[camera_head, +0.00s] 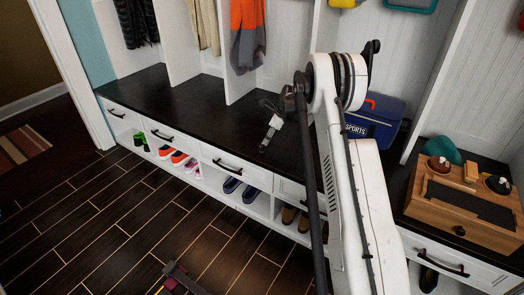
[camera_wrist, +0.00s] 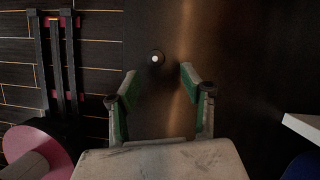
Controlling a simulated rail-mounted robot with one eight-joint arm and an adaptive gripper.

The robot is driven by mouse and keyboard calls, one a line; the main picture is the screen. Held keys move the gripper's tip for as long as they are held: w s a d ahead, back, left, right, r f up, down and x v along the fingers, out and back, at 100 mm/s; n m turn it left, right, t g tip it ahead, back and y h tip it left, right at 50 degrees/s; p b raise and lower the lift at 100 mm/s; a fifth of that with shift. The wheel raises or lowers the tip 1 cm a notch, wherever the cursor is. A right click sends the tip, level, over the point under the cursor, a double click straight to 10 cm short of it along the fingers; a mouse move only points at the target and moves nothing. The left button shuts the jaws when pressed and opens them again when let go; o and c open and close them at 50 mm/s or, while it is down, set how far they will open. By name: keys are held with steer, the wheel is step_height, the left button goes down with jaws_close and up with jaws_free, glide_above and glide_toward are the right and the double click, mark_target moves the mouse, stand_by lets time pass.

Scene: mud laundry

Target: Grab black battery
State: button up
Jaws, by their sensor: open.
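A small round black object with a pale centre (camera_wrist: 157,58), likely the black battery seen from above, is on the dark bench top in the wrist view. My gripper (camera_wrist: 158,73) is open and empty, its two green-padded fingers on either side of and slightly below that object in the picture. I cannot tell the height gap between them. In the head view my gripper (camera_head: 266,143) hangs over the black bench top (camera_head: 200,108). The battery cannot be made out clearly there.
A blue sports bag (camera_head: 374,121) sits on the bench behind my arm. A wooden organiser (camera_head: 465,205) with small items is on the right-hand top. Several shoes sit in cubbies below the drawers. Clothes hang above. The bench left of my gripper is clear.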

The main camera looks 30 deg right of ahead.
mark_target(262, 147)
steer(key=shift+a+b+x, duration=0.15)
steer(key=shift+b+x, duration=0.45)
steer(key=shift+x, duration=1.15)
steer(key=shift+a+b+x, duration=0.15)
steer(key=shift+b+x, duration=0.4)
steer(key=shift+x, duration=1.2)
steer(key=shift+s+r, duration=0.1)
jaws_close()
